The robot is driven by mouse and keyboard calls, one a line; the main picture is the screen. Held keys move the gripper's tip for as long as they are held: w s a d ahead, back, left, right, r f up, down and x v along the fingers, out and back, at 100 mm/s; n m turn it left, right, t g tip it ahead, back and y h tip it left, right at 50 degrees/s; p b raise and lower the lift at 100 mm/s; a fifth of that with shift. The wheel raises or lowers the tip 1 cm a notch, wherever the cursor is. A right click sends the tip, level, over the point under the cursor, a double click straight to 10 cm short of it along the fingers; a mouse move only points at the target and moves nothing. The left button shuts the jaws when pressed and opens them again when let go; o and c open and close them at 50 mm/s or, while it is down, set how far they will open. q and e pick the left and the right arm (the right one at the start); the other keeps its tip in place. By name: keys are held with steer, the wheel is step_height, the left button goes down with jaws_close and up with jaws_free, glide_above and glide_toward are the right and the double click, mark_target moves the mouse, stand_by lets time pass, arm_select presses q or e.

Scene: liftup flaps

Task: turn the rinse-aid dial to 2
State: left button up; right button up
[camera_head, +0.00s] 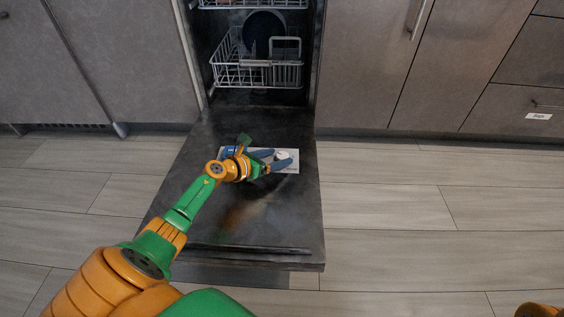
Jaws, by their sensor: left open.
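The dishwasher door (285,214) is folded down and open. A pale dispenser panel (291,168) is set in its inner face. A small round white dial (282,155) shows on the panel; its marks are too small to read. My left gripper (278,160) is over the panel, its two blue-grey fingers open and spread on either side of the dial. I cannot tell whether the fingers touch it. The gripper and wrist hide the left part of the panel. My right gripper is not in view.
The lower rack (257,72) stands inside the dishwasher with a dark round plate (263,32) in it. Grey cabinets (365,70) flank the opening. The wooden floor (420,210) is clear to the right of the door.

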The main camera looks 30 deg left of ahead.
arm_select(q)
steer(key=shift+w+d+f, duration=0.15)
steer(key=shift+w+f, duration=0.15)
steer(key=shift+w, duration=0.35)
